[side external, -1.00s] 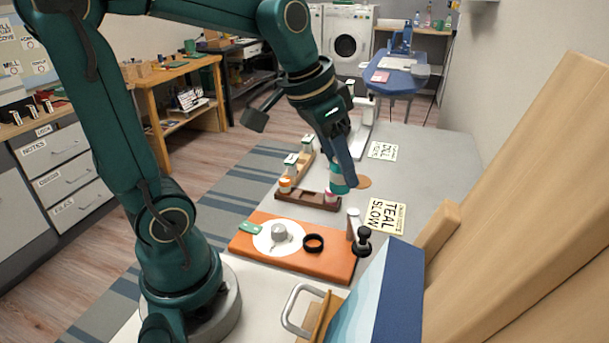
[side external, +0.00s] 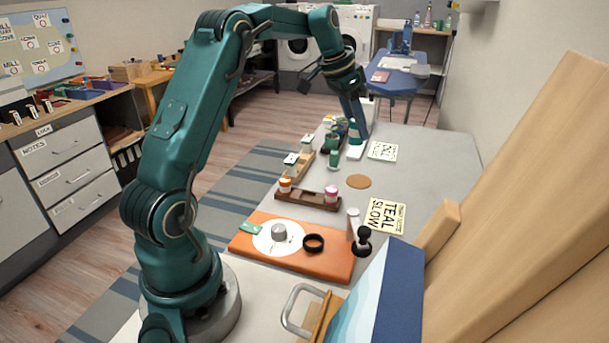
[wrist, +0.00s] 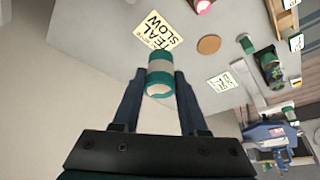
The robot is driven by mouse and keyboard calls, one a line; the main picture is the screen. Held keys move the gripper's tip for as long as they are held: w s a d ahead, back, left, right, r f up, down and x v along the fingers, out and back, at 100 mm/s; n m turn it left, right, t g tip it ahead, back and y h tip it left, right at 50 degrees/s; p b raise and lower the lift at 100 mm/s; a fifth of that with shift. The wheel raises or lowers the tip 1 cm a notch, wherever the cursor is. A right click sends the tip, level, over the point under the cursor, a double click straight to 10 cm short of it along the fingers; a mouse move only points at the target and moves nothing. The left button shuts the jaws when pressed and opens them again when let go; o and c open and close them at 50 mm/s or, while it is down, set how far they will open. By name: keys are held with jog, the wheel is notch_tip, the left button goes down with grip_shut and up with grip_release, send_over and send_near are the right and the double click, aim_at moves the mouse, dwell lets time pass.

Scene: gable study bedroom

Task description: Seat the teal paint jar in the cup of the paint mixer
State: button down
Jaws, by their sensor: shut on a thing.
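My gripper (wrist: 158,85) is shut on the teal paint jar (wrist: 160,86), which has a pale band around its middle. In the side view my gripper (side external: 362,136) is at the far part of the grey table, beyond the small brown disc, and the jar cannot be made out there. I take the orange board (side external: 338,265) at the near end of the table for the paint mixer. It carries a white dial face with a grey knob (side external: 279,232), and a black ring-shaped cup (side external: 313,242) that stands empty. The jar is well away from this cup.
A brown rack (side external: 309,198) holds an orange-banded jar (side external: 285,184) and a pink jar (side external: 331,193). A green jar (side external: 333,159) stands farther back. The "TEAL SLOW" card (side external: 386,215) lies right of the mixer. A blue panel (side external: 385,300) rises in front.

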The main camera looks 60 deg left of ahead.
jog(key=s+a+f+n+y, duration=0.1)
jog(key=s+a+f+n, duration=0.2)
jog(key=a+f, duration=1)
jog(key=shift+s+a, duration=0.4)
jog(key=shift+s, duration=0.35)
jog(key=shift+f, duration=4.85)
jog(key=shift+f, duration=0.1)
jog(key=shift+f, duration=0.15)
jog(key=shift+c, duration=2.2)
grip_release()
